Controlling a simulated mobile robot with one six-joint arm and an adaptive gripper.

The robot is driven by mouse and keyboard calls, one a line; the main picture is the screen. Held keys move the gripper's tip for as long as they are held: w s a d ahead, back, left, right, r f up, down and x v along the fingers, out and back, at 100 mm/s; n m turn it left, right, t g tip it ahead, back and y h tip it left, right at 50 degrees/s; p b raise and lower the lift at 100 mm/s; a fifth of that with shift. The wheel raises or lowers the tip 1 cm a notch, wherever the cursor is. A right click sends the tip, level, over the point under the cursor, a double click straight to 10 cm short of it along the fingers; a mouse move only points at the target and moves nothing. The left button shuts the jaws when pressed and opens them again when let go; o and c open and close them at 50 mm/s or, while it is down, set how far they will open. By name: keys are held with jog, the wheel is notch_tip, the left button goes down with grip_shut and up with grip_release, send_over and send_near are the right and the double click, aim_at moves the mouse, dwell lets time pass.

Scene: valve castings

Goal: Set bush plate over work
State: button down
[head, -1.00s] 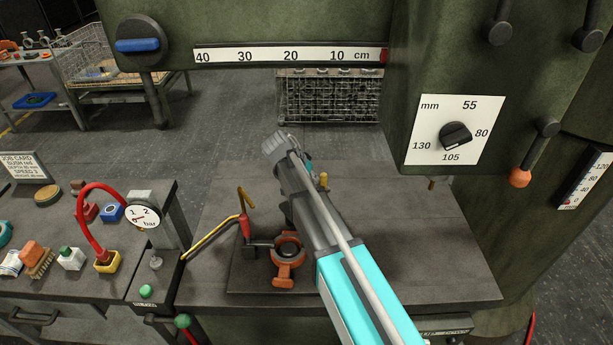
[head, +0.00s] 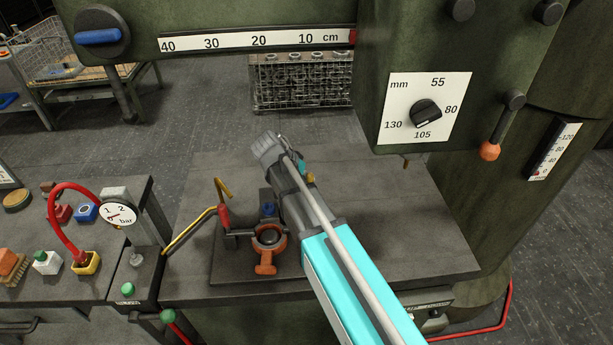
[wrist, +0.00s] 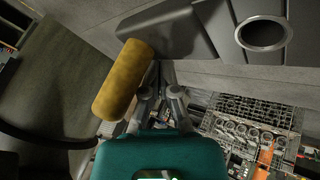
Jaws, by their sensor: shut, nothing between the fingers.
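An orange casting (head: 265,268) with a round dark opening, apparently the work, sits in the dark fixture on the drill table in the head view. What looks like the bush plate is a dark grey plate (wrist: 215,28) with a bright steel bush (wrist: 263,34) in the wrist view. A yellow-brown cylindrical handle (wrist: 123,80) is beside it; its end also shows past my arm in the head view (head: 309,177). My gripper (wrist: 165,73) is shut and empty, its fingers close beside the handle. I cannot tell whether they touch. My arm hides the plate and fingertips in the head view.
A red-and-yellow lever (head: 223,213) stands left of the casting. The green drill head (head: 370,80) overhangs the table (head: 410,225), whose right side is clear. A bench with a gauge (head: 118,213) and red hose is at left. A wire crate (head: 300,82) stands behind.

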jog(key=shift+w+r, duration=0.1)
jog(key=shift+r, duration=0.05)
dwell(0.4)
jog(key=w+a+r+p, duration=0.4)
jog(key=r+p, duration=0.3)
jog(key=p, duration=0.1)
jog(key=shift+r, duration=0.35)
jog(key=shift+a, duration=0.1)
dwell(0.7)
